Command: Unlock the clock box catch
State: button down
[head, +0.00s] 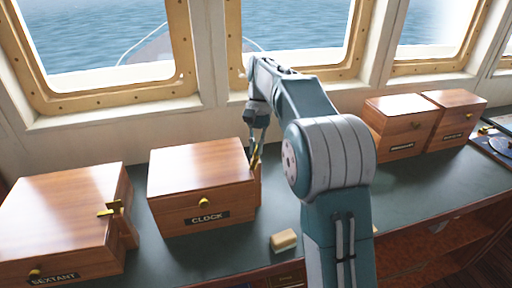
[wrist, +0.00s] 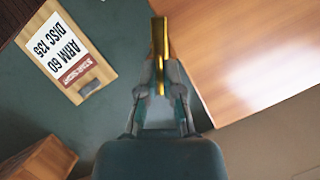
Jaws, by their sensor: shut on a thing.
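The clock box (head: 195,175) is a brown wooden box with a black CLOCK label (head: 208,217) and a brass knob on its front. It stands on the dark green counter, with its lid closed. My gripper (head: 256,152) is at the box's right side, pointing down. In the wrist view its fingers (wrist: 160,88) are shut on a brass catch (wrist: 159,42), a narrow upright bar beside the box (wrist: 245,60). The catch's mount is mostly hidden by the fingers.
The sextant box (head: 60,215) with a brass catch (head: 112,210) stands left. Two wooden boxes (head: 402,125) stand right, beyond my arm. A small tan block (head: 284,240) lies near the counter's front edge. A printed card (wrist: 65,52) on a board shows in the wrist view.

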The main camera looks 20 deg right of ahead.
jog(key=n+h, duration=0.1)
jog(key=n, duration=0.4)
jog(key=shift+w+a+h, duration=0.1)
jog(key=shift+h, duration=0.3)
jog(key=shift+n, duration=0.4)
jog(key=c, duration=0.8)
grip_release()
jog(key=shift+g, duration=0.3)
